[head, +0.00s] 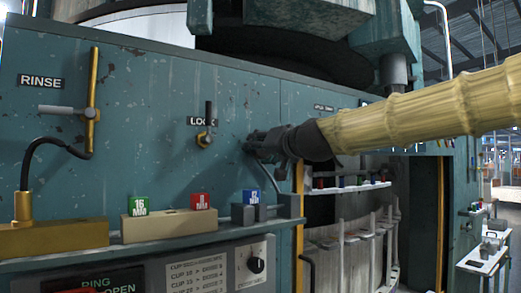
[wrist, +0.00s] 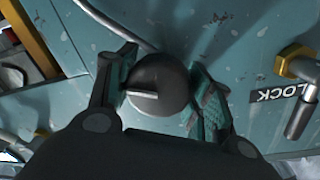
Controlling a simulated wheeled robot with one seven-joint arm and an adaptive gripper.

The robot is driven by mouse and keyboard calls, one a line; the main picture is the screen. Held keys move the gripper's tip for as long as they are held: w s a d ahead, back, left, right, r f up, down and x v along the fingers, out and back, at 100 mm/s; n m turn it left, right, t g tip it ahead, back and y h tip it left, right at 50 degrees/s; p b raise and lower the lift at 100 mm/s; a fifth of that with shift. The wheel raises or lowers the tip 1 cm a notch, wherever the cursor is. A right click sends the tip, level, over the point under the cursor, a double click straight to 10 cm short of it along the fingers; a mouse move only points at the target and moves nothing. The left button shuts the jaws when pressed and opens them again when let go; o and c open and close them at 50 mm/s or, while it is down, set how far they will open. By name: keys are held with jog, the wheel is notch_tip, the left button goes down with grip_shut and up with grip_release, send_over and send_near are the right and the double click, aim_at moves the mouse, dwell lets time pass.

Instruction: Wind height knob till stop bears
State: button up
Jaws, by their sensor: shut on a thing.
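My gripper (head: 256,147) reaches in from the right of the head view to the teal panel, right of the LOCK lever. In the wrist view my gripper (wrist: 163,95) has its two fingers on either side of a round dark grey knob (wrist: 160,80) with a pale pointer line on its face. The fingers are shut on this knob. In the head view the knob is hidden behind the gripper. No label for the knob is readable, and the stop cannot be made out.
The LOCK lever (head: 209,125) stands close left of my gripper; its brass fitting (wrist: 297,62) shows in the wrist view. A brass RINSE valve (head: 91,105) is further left. A ledge (head: 165,243) below carries several coloured blocks. An opening with racks (head: 345,240) is lower right.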

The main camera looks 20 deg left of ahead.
jog(key=shift+r+m, duration=0.1)
jog(key=shift+m, duration=0.9)
jog(key=o, duration=1)
jog(key=shift+o, duration=0.2)
jog(key=v, duration=1.2)
jog(key=shift+w+d, duration=0.1)
